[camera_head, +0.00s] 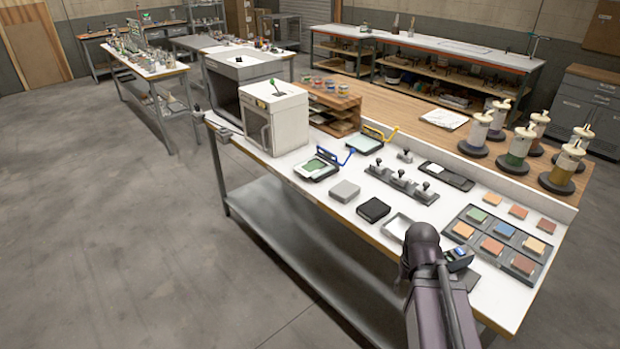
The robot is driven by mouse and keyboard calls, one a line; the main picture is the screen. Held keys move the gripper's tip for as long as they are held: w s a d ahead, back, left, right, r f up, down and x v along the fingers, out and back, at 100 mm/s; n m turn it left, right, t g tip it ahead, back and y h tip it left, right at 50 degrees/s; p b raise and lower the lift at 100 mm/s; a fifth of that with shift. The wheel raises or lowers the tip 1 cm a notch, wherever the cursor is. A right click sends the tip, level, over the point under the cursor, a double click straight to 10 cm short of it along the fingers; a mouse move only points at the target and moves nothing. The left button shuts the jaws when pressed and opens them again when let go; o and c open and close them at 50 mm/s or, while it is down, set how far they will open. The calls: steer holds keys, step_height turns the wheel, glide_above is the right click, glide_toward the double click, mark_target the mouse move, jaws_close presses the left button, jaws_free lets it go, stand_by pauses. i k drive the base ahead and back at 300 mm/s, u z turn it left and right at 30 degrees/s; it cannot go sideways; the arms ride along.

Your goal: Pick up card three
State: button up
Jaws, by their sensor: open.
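Small colored cards sit in a dark sectioned tray (549,254) at the right end of the white bench: a green card (477,215), a blue card (504,230) and several orange to brown ones, such as a red-brown card (523,265). Three loose orange-brown cards, one of them the middle loose card (518,212), lie on the bench behind the tray. No numbers are readable, so I cannot tell which is card three. My arm rises at the lower right, left of the tray. My gripper's fingers do not show; the arm may hide them.
A small black device with a blue display (461,256) is close beside my arm. A grey block (345,191), a black block (373,209) and a shallow white tray (397,227) stand left of it. Tall dispensers on round black bases (556,183) stand behind the cards.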

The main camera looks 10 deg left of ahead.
mark_target(307, 169)
steer(key=k, duration=0.7)
steer(key=u, duration=0.6)
steer(key=i, duration=1.95)
steer(key=z, duration=0.65)
